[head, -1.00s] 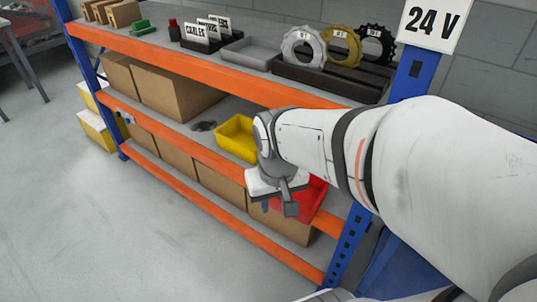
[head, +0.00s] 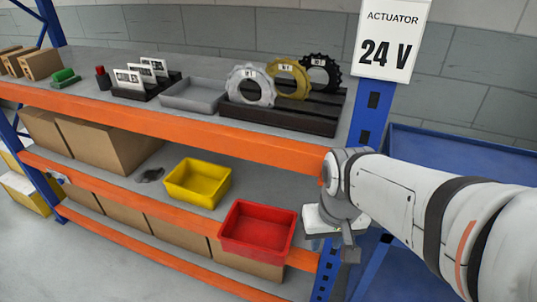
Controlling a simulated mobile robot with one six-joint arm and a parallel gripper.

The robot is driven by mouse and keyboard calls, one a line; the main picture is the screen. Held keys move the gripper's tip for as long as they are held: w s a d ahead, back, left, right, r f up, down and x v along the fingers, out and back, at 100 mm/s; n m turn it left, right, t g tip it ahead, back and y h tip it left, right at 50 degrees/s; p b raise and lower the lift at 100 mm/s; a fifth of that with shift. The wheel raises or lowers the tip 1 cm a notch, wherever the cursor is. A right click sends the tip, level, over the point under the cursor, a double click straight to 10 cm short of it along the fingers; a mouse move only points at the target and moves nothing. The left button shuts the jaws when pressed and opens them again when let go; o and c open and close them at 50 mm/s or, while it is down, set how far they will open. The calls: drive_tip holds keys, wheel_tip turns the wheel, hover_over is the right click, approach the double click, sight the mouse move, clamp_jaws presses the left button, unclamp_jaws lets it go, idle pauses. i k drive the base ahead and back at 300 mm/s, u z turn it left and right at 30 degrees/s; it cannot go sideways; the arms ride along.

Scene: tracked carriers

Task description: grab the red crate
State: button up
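The red crate (head: 259,246) is an open, empty-looking bin at the front right of the middle shelf. Its front edge reaches over the orange beam. My gripper (head: 347,258) hangs to the right of the crate, in front of the blue rack post, apart from it in the picture. A grey finger part points down below the white gripper body. I cannot tell whether the fingers are open or shut.
A yellow crate (head: 197,183) stands left of the red one. Cardboard boxes (head: 112,143) fill the shelf's left part. The top shelf holds gears on a dark rack (head: 285,115) and a grey tray (head: 194,96). A blue rack post (head: 371,118) stands beside my arm.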

sight(257, 232)
drive_tip(key=z, duration=2.8)
drive_tip(key=k, duration=2.35)
drive_tip(key=u, duration=1.3)
drive_tip(key=i, duration=1.05)
drive_tip(key=u, duration=0.05)
